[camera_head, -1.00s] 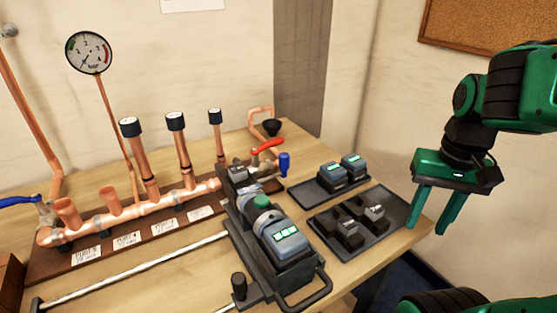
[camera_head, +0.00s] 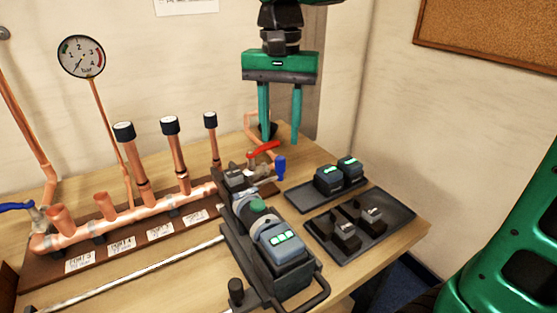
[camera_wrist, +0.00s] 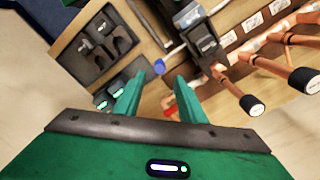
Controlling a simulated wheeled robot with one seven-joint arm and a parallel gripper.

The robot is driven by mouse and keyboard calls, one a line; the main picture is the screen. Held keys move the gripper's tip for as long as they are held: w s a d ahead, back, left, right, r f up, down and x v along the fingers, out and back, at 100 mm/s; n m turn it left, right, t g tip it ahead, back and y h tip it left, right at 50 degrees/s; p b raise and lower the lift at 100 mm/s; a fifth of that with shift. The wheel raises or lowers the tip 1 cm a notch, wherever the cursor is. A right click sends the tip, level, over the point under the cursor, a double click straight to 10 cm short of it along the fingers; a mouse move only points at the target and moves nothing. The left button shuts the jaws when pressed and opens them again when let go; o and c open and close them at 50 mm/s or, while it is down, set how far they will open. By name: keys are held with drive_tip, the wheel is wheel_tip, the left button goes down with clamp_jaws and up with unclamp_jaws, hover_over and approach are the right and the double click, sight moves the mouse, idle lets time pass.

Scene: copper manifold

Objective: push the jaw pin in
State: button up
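The press tool (camera_head: 262,222) lies in a dark cradle, with its battery (camera_head: 279,240) showing green lights. Its dark jaw end (camera_head: 234,178) is at the right end of the copper manifold (camera_head: 130,225). I cannot make out the jaw pin for certain at this size. In the wrist view the tool (camera_wrist: 203,42) shows at the upper right. My gripper (camera_head: 281,138) is open and empty, pointing down above the back of the table, behind and right of the jaw end. Its two green fingers also show in the wrist view (camera_wrist: 164,76).
A red-handled valve (camera_head: 263,149) and a blue handle (camera_head: 280,168) are near the jaw end. Capped copper risers (camera_head: 173,150) stand to the left. Two spare batteries (camera_head: 338,173) and a tray (camera_head: 385,238) with dark jaws are on the right. A gauge (camera_head: 82,57) stands at left.

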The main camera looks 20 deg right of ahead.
sight(281, 157)
wheel_tip(281, 157, down, 8)
idle(0.4)
clamp_jaws()
